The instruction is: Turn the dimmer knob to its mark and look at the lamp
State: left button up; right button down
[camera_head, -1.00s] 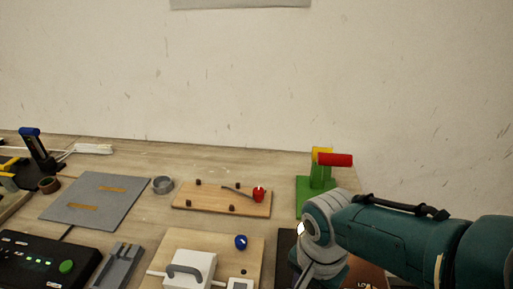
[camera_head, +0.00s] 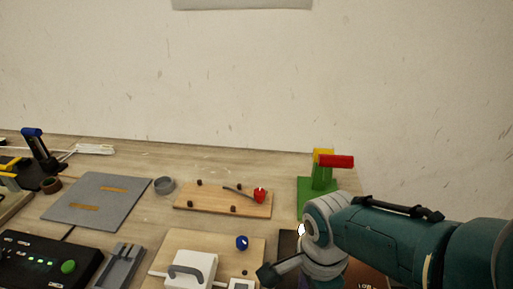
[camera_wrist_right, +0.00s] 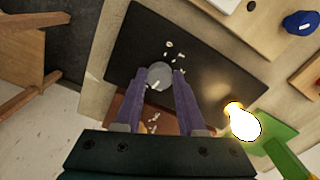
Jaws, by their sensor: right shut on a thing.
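The dimmer knob (camera_wrist_right: 160,75), a grey round knob, sits on a dark panel (camera_wrist_right: 205,85) with white marks around it in the right wrist view. My right gripper (camera_wrist_right: 160,82) is shut on the knob, one purple finger on each side. Which mark the knob points at is too small to tell. The lamp bulb (camera_wrist_right: 243,124) glows bright white and yellow beside the panel. In the head view the bulb (camera_head: 301,229) shows as a small bright spot, partly hidden by my right arm, which also hides the knob. My left gripper is not in view.
A green stand (camera_head: 318,180) with a red bar (camera_head: 337,162) stands behind my right arm. Left of the panel lies a wooden board (camera_head: 210,241) with a white box and a blue part (camera_head: 242,242).

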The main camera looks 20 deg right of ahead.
dwell(0.3)
jog(key=c, duration=0.5)
grip_release()
jog(key=shift+r, duration=0.15)
notch_tip(320, 180, up, 8)
jog(key=p, duration=0.6)
jog(key=shift+r+p, duration=0.2)
jog(key=shift+p, duration=0.1)
jog(key=shift+r, duration=0.65)
jog(key=shift+d, duration=0.15)
